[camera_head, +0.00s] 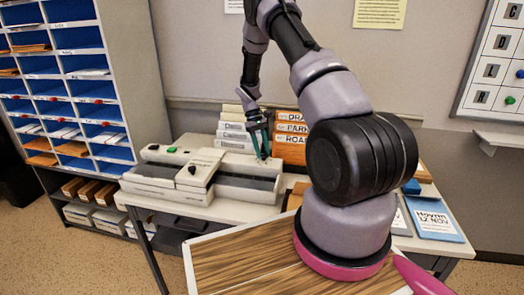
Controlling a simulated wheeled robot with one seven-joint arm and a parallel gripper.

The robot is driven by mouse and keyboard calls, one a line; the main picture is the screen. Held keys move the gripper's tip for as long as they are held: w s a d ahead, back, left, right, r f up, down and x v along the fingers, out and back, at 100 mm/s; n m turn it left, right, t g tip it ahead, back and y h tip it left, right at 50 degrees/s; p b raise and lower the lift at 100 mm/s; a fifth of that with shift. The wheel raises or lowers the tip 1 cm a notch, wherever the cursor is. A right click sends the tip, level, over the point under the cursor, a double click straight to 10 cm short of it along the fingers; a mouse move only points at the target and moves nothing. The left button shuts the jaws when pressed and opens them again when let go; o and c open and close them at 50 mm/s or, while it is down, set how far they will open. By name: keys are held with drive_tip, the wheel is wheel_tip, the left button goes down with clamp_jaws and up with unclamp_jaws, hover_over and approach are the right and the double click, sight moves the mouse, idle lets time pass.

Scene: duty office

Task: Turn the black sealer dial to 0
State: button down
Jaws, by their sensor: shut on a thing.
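The sealer (235,187) is a long off-white and grey machine on the table. A raised off-white block with a small black spot sits across its middle, and a green button shows on its left part. My gripper (263,158) reaches down from behind, with its fingertips at the top of the sealer's right end. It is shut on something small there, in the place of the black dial. The dial itself is too small and covered by the fingers to make out, and its setting cannot be read.
Labelled boxes (291,146) stand close behind my gripper, with stacked off-white boxes (232,135) beside them. A pigeonhole shelf (77,88) stands at the left. A blue and white booklet (434,219) lies at the table's right. My arm hides part of the table.

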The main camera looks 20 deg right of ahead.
drive_tip(key=shift+m, duration=0.5)
drive_tip(key=shift+y, duration=0.3)
drive_tip(key=shift+c, duration=2.2)
unclamp_jaws()
drive_tip(key=v, duration=1.1)
